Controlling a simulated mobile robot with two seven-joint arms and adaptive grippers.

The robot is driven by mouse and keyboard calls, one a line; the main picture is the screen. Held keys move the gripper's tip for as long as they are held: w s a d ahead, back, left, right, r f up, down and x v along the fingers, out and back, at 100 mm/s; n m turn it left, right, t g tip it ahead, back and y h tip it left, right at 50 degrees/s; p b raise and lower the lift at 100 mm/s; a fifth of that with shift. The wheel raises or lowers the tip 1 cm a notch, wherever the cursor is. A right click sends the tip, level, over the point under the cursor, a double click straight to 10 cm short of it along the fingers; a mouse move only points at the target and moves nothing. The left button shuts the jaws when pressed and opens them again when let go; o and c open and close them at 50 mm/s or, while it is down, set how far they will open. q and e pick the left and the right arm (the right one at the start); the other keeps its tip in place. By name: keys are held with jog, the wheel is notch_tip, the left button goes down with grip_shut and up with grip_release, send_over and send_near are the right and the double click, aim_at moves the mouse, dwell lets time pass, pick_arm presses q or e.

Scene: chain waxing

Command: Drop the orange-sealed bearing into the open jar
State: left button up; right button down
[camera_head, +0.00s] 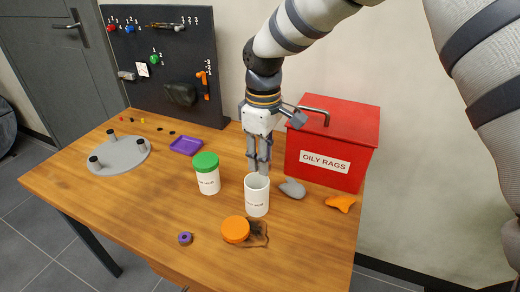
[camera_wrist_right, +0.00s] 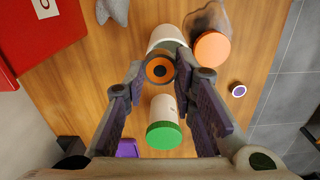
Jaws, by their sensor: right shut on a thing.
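The orange-sealed bearing (camera_wrist_right: 159,69) is a dark ring with an orange face, held between the fingertips of my right gripper (camera_wrist_right: 160,80). In the head view my right gripper (camera_head: 258,168) points down just behind the open jar, with its tips a little above or level with the rim; the bearing cannot be made out there. The open jar (camera_head: 257,197) is white, upright and lidless. In the wrist view the open jar (camera_wrist_right: 168,37) is partly hidden behind the bearing. My left gripper is in neither view.
A green-lidded jar (camera_head: 207,175) stands left of the open jar. An orange lid (camera_head: 235,229) lies in front, beside a dark stain. A purple-sealed bearing (camera_head: 185,238) lies near the front edge. A red rag box (camera_head: 330,145), grey rag (camera_head: 292,188) and orange rag (camera_head: 341,203) are at right.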

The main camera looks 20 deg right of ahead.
notch_tip(320, 180, down, 4)
jog(key=shift+r, duration=0.2)
jog(key=c, duration=1.2)
grip_release()
jog(key=shift+c, duration=0.2)
notch_tip(320, 180, up, 12)
